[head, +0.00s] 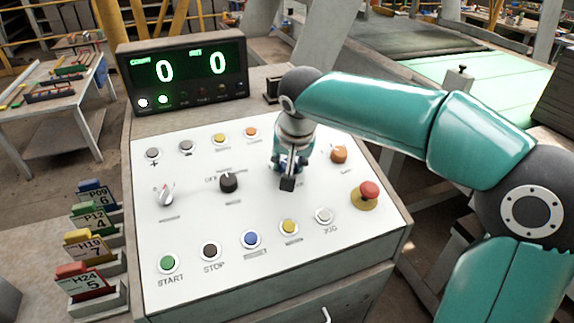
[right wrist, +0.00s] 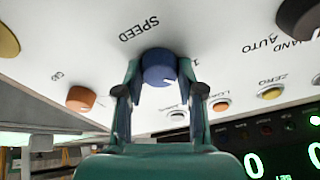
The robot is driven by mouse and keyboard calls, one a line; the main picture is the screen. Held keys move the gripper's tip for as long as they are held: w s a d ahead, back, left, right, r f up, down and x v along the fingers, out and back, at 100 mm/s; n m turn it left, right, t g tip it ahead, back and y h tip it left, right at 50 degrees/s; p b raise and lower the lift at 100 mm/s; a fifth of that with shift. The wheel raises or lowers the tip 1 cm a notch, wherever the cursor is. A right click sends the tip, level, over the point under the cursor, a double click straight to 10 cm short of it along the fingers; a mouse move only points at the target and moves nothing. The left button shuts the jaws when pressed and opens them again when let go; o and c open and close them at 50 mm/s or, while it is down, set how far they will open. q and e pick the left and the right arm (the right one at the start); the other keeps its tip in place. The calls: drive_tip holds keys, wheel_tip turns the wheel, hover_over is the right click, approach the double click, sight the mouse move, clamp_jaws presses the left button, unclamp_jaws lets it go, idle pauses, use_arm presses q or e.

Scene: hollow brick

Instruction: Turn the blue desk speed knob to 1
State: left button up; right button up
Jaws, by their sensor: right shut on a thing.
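The blue speed knob (right wrist: 158,66) sits on the sloped white panel under the printed word SPEED, in the upside-down right wrist view. A small white mark shows on its face at the lower right, and a printed 1 stands close to its right. My right gripper (head: 288,178) points down at the panel in the head view and mostly hides the knob there. In the right wrist view its two fingers are on either side of the knob, shut on it. My left gripper is in neither view.
The white panel (head: 190,230) carries a black knob (head: 229,182), a grey knob (head: 165,195), an orange knob (head: 339,154), a red mushroom button (head: 368,192) and several push buttons. A display (head: 185,72) reading 0 and 0 stands behind it. Colored number blocks (head: 85,245) stand at the left.

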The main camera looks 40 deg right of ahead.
drive_tip(key=n, duration=0.5)
drive_tip(key=shift+w+r+y, duration=0.1)
drive_tip(key=shift+y, duration=0.3)
drive_tip(key=shift+t, duration=0.3)
drive_tip(key=o, duration=1.1)
drive_tip(key=shift+o, duration=0.2)
drive_tip(key=v, duration=1.2)
